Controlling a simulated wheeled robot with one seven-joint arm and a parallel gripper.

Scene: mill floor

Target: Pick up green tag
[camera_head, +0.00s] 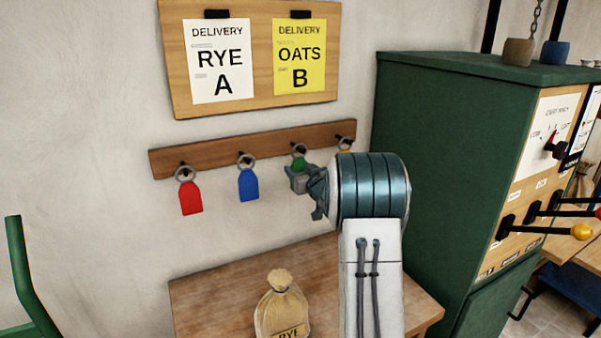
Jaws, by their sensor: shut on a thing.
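The green tag (299,163) hangs by its metal ring (298,150) at the third hook of the wooden peg rail (215,153). Only its top edge shows; my gripper hides the rest. My gripper (298,180) is at the tag from the right and below, shut on it. The ring still appears to be at the hook; whether it is clear of the hook I cannot tell.
A red tag (190,198) and a blue tag (248,185) hang to the left. A yellowish tag at the right hook is mostly hidden by my arm. A RYE sack (282,305) stands on the wooden table (215,290) below. A green cabinet (455,150) stands close on the right.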

